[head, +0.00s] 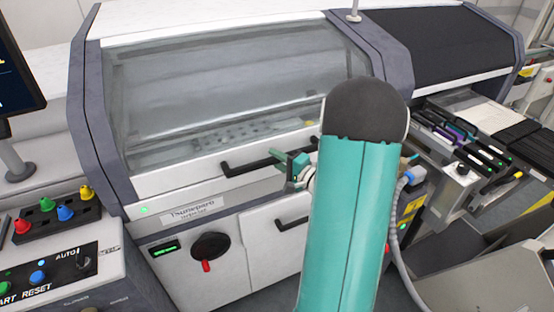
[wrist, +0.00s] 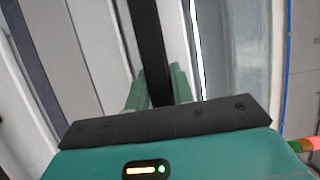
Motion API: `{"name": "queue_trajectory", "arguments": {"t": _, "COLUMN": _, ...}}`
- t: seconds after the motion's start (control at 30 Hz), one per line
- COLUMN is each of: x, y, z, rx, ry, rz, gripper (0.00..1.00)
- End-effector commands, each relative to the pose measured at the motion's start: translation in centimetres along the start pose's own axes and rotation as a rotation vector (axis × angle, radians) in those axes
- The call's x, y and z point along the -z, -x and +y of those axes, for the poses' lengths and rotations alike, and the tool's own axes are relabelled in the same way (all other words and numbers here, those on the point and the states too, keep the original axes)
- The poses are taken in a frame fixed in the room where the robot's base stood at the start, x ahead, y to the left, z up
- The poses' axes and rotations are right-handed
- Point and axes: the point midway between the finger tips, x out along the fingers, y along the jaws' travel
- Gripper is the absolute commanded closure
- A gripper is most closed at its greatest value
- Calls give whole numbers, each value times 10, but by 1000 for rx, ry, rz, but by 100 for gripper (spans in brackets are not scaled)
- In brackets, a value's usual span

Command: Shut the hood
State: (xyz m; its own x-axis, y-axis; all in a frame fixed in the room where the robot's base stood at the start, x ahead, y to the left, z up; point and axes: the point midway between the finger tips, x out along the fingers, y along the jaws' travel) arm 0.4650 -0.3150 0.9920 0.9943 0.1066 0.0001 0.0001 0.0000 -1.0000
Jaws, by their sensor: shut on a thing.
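The hood (head: 165,180) is the white, grey-sided cover with a large clear window on the machine. It is down, its lower front edge lying along the front panel with no clear gap in the head view. A black bar handle (head: 238,167) runs across its front edge. My gripper (head: 285,162) is at the right part of this handle, its green fingers shut around the bar. In the wrist view, the handle (wrist: 148,35) passes between the fingers of my gripper (wrist: 158,88). My teal arm hides the hood's lower right corner.
A lower panel with a second black handle (head: 291,222) and a black knob with a red lever (head: 209,247) sits below the hood. A button box (head: 55,275) stands at left. A feeder trolley (head: 470,150) stands at right. A monitor (head: 18,75) is at far left.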

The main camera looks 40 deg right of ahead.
Motion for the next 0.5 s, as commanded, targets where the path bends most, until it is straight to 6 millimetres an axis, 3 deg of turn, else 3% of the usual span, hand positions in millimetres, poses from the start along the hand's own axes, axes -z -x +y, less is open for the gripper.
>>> {"name": "queue_trajectory", "arguments": {"t": 0.27, "x": -2, "y": 6, "z": -13, "rx": -20, "ry": -5, "rz": -2, "gripper": 100}}
{"name": "queue_trajectory", "arguments": {"t": 0.5, "x": -9, "y": 23, "z": -46, "rx": -67, "ry": -23, "rz": 0, "gripper": 100}}
